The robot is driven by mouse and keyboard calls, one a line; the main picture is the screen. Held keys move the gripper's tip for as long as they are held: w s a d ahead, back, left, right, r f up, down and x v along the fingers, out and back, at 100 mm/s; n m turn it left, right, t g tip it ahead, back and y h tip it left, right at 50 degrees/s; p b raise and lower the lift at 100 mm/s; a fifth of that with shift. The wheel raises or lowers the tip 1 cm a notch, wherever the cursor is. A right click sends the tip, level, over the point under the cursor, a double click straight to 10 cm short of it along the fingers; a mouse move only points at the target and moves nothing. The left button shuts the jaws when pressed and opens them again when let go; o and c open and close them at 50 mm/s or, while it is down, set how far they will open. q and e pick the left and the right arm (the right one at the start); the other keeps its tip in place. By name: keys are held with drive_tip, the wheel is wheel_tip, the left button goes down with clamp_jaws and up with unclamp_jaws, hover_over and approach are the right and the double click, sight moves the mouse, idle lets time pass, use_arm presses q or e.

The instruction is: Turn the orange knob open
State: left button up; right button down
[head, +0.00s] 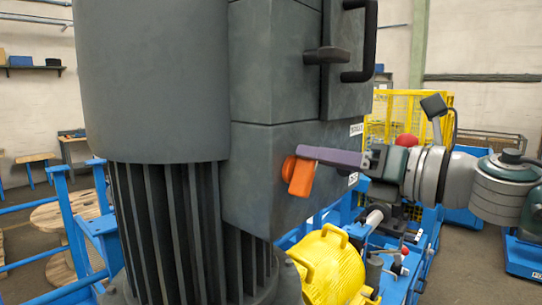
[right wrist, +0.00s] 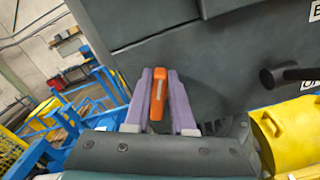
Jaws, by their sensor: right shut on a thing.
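The orange knob (head: 301,178) sits on the side face of the dark grey cabinet (head: 262,160) in the head view. Its handle points down and slightly to the right there. My right gripper (head: 308,156) comes in from the right with its purple fingers at the knob. In the right wrist view the knob (right wrist: 158,85) lies between the two purple fingers of my right gripper (right wrist: 161,85), which are shut on it. The fingers hide part of the knob in the head view. My left gripper is in neither view.
A large dark ribbed motor (head: 150,90) stands close on the left. A black handle (head: 368,40) juts from the cabinet above. A yellow cover with handles (head: 332,268) is below the knob. Blue frames (head: 88,225) and a yellow fence (head: 395,105) stand around.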

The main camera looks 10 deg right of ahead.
drive_tip(key=shift+w+d+f+m, duration=0.2)
drive_tip(key=shift+f+m, duration=0.2)
drive_tip(key=shift+m, duration=1.75)
drive_tip(key=shift+w+d+f+m, duration=0.15)
drive_tip(key=shift+d+f+m, duration=0.2)
drive_tip(key=shift+m, duration=1.75)
drive_tip(key=shift+w+d+f+m, duration=0.15)
drive_tip(key=shift+f+m, duration=0.3)
drive_tip(key=shift+m, duration=1.7)
drive_tip(key=c, duration=0.8)
unclamp_jaws()
drive_tip(key=shift+o, duration=0.2)
drive_tip(key=shift+f, duration=0.1)
